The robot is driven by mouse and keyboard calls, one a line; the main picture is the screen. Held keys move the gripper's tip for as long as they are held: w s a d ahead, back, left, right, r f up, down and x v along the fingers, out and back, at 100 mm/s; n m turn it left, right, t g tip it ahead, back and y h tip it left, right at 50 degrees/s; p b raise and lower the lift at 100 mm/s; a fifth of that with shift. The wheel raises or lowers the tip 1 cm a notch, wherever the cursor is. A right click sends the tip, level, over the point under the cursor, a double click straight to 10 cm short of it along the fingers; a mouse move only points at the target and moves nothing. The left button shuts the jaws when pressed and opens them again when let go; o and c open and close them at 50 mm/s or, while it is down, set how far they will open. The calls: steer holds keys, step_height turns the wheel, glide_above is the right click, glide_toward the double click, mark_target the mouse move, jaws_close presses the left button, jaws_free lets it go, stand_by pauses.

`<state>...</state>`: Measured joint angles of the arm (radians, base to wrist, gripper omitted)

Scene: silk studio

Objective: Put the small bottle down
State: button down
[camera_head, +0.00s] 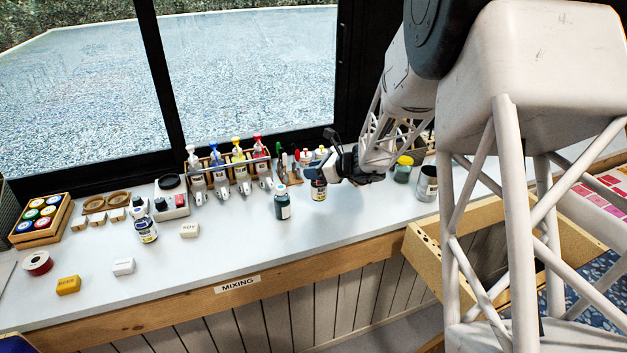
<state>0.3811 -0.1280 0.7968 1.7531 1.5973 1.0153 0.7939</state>
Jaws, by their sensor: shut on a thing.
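My gripper (326,174) is at the back middle of the white counter (215,265), reaching in from the right. It is shut on a small dark bottle (318,190) with a yellowish label. The bottle is about upright, and its top is partly hidden by the gripper. I cannot tell whether its base touches the counter. A further dark labelled bottle (146,229) stands farther left.
A rack of pump bottles (228,178) stands behind, by the window. A yellow-lidded jar (403,168) and a dark cup (427,184) stand to the right. Small blocks, a red-rimmed roll (38,263) and a wooden tray of colour pots (41,220) are left. The front middle counter is clear.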

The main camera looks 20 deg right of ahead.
steer(key=shift+f, duration=1.75)
steer(key=shift+f, duration=0.1)
steer(key=c, duration=0.8)
jaws_free()
steer(key=shift+v, duration=6.1)
steer(key=shift+a, duration=0.15)
